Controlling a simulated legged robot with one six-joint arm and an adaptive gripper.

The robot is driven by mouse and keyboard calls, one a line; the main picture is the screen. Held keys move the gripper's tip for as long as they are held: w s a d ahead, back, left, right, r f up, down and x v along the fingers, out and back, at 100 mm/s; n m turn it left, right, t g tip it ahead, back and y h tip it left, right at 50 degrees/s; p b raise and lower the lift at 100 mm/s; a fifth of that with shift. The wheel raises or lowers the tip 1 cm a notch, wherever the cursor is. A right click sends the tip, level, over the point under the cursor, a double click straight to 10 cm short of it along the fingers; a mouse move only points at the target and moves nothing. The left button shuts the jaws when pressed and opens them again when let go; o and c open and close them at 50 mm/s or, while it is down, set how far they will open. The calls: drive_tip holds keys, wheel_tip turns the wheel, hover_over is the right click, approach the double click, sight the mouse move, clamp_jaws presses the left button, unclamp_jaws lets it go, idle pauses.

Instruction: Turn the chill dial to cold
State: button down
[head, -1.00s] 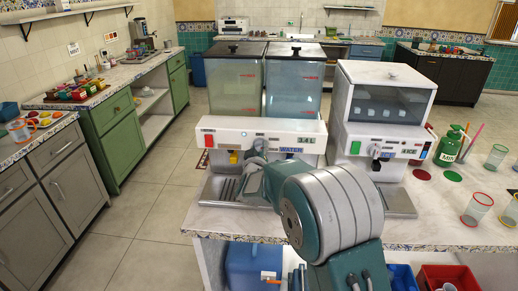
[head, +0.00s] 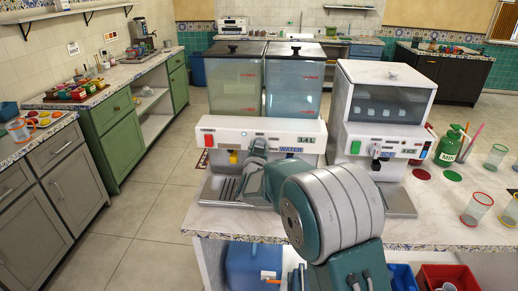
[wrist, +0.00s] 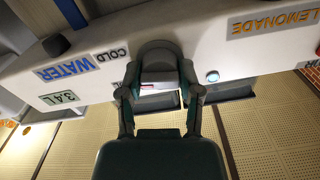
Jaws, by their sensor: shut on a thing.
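The drink dispenser (head: 222,124) has a white front panel and two clear tanks. My gripper (wrist: 160,90) is at the middle of this panel, with its two fingers closed on the sides of a dark grey rounded dial (wrist: 159,56). The wrist view is upside down. A COLD label (wrist: 110,53) is on the panel beside the dial, next to a blue WATER label (wrist: 66,69). In the head view my gripper (head: 257,149) hides the dial. The fingers partly cover the dial's lower part, so its pointing direction is not clear.
An ice machine (head: 385,110) stands close on the right. Clear cups with coloured rims (head: 478,207) and a green can (head: 449,146) are farther right on the counter. A lit round button (wrist: 212,76) and a LEMONADE label (wrist: 273,19) are on the panel.

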drive_tip(key=shift+r+m, duration=0.2)
drive_tip(key=shift+m, duration=1.5)
drive_tip(key=shift+c, duration=1.4)
unclamp_jaws()
drive_tip(key=shift+f, duration=0.1)
drive_tip(key=s, duration=1.2)
drive_tip(key=shift+a, duration=0.25)
